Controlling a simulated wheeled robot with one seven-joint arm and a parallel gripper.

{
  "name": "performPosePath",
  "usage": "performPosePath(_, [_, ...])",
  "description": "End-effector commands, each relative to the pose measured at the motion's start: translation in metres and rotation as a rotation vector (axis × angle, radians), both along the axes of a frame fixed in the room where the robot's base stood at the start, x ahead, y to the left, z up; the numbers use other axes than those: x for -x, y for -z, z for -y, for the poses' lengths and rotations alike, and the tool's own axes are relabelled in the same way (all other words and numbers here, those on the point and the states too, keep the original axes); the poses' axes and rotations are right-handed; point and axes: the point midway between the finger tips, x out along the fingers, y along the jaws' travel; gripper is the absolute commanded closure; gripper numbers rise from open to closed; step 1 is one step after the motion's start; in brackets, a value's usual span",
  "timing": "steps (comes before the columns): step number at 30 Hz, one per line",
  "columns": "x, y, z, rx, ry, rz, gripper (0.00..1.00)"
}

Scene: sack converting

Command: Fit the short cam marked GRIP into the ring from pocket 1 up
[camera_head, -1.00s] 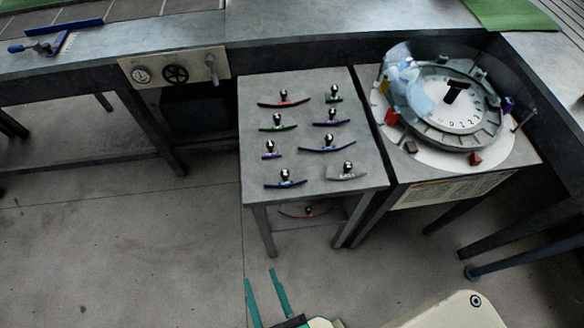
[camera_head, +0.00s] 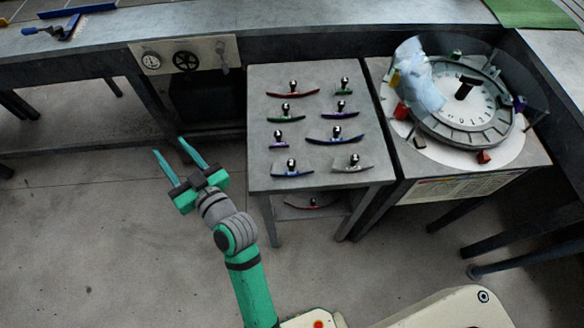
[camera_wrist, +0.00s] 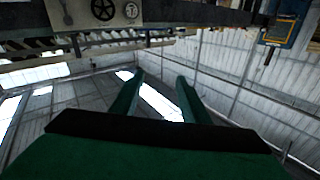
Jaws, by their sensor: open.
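Several curved cams with black ball knobs lie on the small grey table (camera_head: 262,100). Short ones include a green one (camera_head: 343,90), two purple ones (camera_head: 341,112) (camera_head: 279,145) and a grey one (camera_head: 351,167) at the front right. The lettering is too small to read, so I cannot tell which is marked GRIP. The segmented ring (camera_head: 475,140) lies around a numbered white dial on the right-hand stand; a clear bluish cover hides part of its left side. I cannot make out pocket 1. My gripper (camera_head: 169,146) is open and empty, left of the cam table, over the floor.
Longer red (camera_head: 292,94), green (camera_head: 287,119) and blue (camera_head: 334,141) cams share the table. Small coloured blocks, one red (camera_head: 484,157), sit around the ring. A bench with a valve panel (camera_head: 186,57) runs behind. Floor at left is clear.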

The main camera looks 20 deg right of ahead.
Motion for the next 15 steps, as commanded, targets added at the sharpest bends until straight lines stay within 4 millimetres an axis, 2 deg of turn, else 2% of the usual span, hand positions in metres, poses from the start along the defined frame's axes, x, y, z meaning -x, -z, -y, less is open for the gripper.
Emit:
performPosePath(1, [-0.012,-0.017,-0.002,0.032,-0.034,0.03,0.58])
performPosePath(6, [-0.035,-0.055,-0.016,0.163,-0.165,0.097,0.58])
performPosePath(9, [-0.044,-0.073,-0.022,0.257,-0.241,0.132,0.58])
performPosePath(15, [-0.051,-0.094,-0.028,0.48,-0.398,0.179,0.58])
